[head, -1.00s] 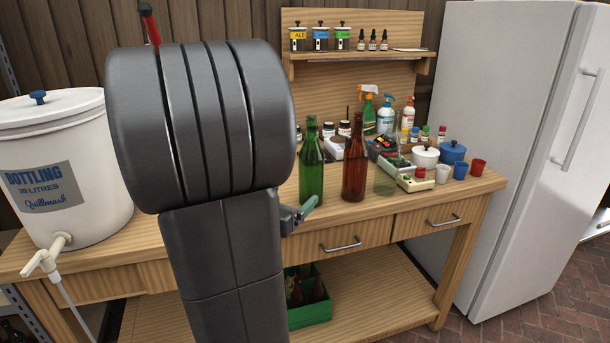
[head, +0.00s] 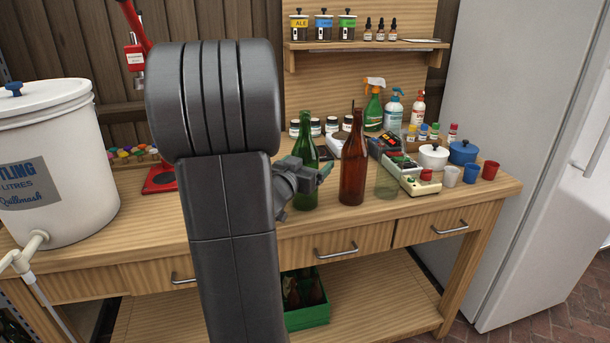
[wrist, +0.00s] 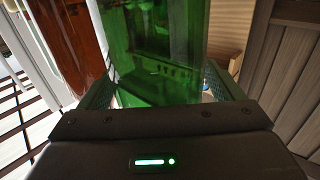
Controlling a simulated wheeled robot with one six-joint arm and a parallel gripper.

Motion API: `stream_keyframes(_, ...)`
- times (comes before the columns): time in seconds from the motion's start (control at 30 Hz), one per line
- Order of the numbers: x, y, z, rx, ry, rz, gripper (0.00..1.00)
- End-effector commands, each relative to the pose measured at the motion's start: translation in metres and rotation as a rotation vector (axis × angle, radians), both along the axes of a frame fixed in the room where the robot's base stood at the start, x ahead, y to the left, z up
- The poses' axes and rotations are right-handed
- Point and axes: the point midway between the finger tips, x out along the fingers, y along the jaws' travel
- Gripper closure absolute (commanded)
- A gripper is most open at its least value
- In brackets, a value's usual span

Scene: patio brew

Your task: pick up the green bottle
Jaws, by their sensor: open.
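The green bottle (head: 306,152) stands upright on the wooden bench in the head view, just left of a brown bottle (head: 352,168). My gripper (head: 322,174) is at the height of the bottle's body, and one green-padded finger shows beside the glass. In the wrist view the green bottle (wrist: 155,40) fills the space between the two fingers of my gripper (wrist: 160,88), one on each side. The jaws are open around it; contact cannot be told. The brown bottle (wrist: 62,40) is close by on the left there. My arm partly hides the gripper in the head view.
A clear greenish glass (head: 387,183), a cream device (head: 421,184), a white pot (head: 433,158) and small cups crowd the bench to the right. A white bottling bucket (head: 55,140) and a red capper (head: 160,178) stand left. The bench front (head: 255,226) is mostly clear.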

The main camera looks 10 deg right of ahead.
Motion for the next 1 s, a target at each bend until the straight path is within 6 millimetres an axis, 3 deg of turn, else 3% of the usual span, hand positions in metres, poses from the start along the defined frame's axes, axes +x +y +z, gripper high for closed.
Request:
stream_keyframes(0.17, 0.000, 0.000, 0.000, 0.000, 0.000, 0.000, 0.13)
stream_keyframes(0.5, 0.000, 0.000, 0.001, -0.001, -0.002, 0.000, 0.73)
stream_keyframes(0.77, 0.000, 0.000, 0.007, -0.002, -0.002, 0.000, 0.73)
stream_keyframes(1.0, 0.000, 0.000, 0.051, 0.000, -0.008, -0.001, 0.73)
